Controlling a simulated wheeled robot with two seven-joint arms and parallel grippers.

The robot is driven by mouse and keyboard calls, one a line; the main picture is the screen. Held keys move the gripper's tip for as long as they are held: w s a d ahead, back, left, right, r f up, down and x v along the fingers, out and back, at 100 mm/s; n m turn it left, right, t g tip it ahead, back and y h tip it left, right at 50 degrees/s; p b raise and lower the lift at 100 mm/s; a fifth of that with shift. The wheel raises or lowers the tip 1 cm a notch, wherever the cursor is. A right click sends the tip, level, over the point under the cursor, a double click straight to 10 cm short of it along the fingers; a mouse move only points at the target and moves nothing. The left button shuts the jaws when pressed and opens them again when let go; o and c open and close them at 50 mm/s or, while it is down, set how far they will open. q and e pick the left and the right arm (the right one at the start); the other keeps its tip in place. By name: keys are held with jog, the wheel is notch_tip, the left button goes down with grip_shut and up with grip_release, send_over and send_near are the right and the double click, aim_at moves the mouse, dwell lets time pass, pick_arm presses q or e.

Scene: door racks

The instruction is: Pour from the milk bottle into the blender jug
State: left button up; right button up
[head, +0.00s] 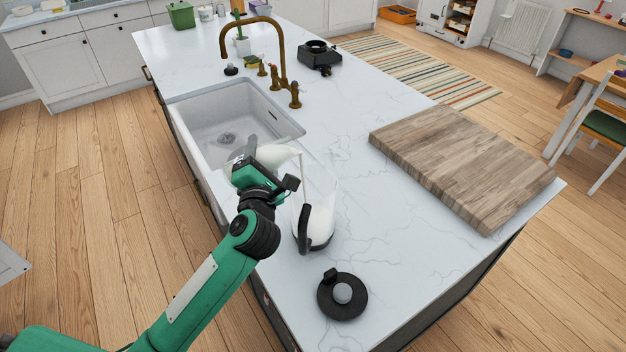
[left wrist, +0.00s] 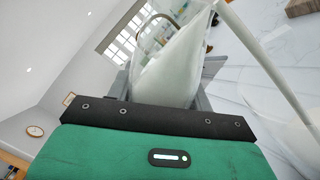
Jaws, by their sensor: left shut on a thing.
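The milk bottle (head: 277,154) is white and tipped almost onto its side, with its mouth to the right. My left gripper (head: 257,166) is shut around it and holds it above the worktop beside the jug. In the left wrist view the bottle (left wrist: 172,72) fills the space between the grey fingers. A white stream runs from its mouth down into the clear blender jug (head: 325,193). The jug stands upright on the worktop, with white milk in its lower part and a black handle facing the front. My right gripper is not in view.
A black round lid-like piece (head: 342,296) lies in front of the jug. A sink (head: 226,128) with a brass tap (head: 282,60) is behind the gripper. A wooden board (head: 460,165) lies at the right. A black appliance (head: 318,56) stands farther back. Worktop between jug and board is clear.

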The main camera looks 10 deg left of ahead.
pick_arm(q)
jog(key=shift+a+r+m, duration=0.15)
jog(key=shift+r+m, duration=0.3)
jog(key=shift+m, duration=0.15)
jog(key=shift+f, duration=0.4)
jog(key=shift+f+m+b, duration=1)
jog(key=shift+f+b, duration=0.3)
jog(key=shift+b, duration=0.25)
jog(key=shift+r+p, duration=0.2)
jog(key=shift+p, duration=0.2)
jog(key=shift+w+d+r+m+h+p, duration=0.15)
jog(key=shift+d+m+p, duration=0.15)
jog(key=shift+p, duration=0.35)
jog(key=shift+s+d+r+m+h+p, duration=0.1)
jog(key=shift+d+r+m+p, duration=0.1)
jog(key=shift+m+p, duration=0.3)
jog(key=shift+w+d+r+m+h+p, duration=0.1)
jog(key=shift+d+r+m+p, duration=0.1)
jog(key=shift+p, duration=0.55)
